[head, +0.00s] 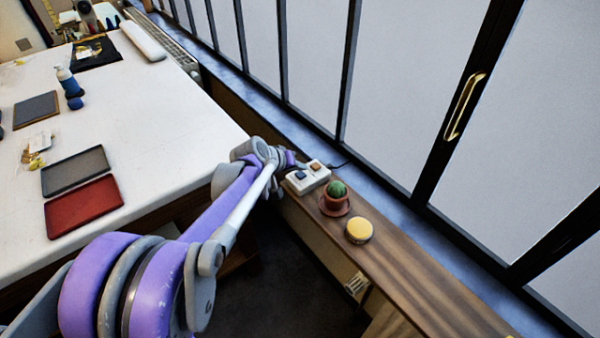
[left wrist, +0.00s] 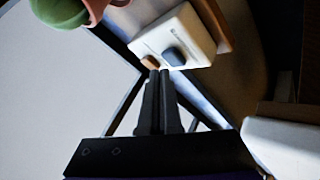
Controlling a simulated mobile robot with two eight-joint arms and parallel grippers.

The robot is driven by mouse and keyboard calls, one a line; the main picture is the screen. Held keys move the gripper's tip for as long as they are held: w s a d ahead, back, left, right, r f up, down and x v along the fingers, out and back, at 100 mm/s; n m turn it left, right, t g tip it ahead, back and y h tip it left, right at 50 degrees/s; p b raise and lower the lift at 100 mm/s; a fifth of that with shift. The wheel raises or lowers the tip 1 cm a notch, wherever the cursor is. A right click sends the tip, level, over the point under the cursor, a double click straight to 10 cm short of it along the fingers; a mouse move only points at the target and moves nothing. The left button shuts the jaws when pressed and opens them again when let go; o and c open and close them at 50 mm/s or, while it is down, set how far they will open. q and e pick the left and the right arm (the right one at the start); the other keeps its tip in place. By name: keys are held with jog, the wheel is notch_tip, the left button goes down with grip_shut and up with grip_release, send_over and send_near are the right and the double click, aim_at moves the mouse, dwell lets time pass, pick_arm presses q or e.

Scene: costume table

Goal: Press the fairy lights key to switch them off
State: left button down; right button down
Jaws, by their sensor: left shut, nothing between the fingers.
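A white switch box (head: 308,178) sits on the wooden sill, with a blue key (head: 301,175) and an orange key (head: 315,167). In the left wrist view the box (left wrist: 197,38) shows its blue key (left wrist: 174,56) and orange key (left wrist: 150,62). Its small lettering is unreadable, so I cannot tell which key is for the fairy lights. My left gripper (left wrist: 160,73) is shut and empty, its fingertips close to the two keys; I cannot tell whether they touch. In the head view the left gripper (head: 292,161) is beside the box, partly hidden by its wrist. My right gripper is not in view.
A green cactus (head: 337,188) in a reddish pot and a yellow round tin (head: 359,230) stand on the sill (head: 425,280) near the box. Window frames (head: 346,75) run behind.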

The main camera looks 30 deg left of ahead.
aim_at(299, 176)
pick_arm(q)
jog(key=shift+r, duration=0.1)
notch_tip(299, 176, up, 6)
jog(key=p, duration=0.4)
dwell(0.5)
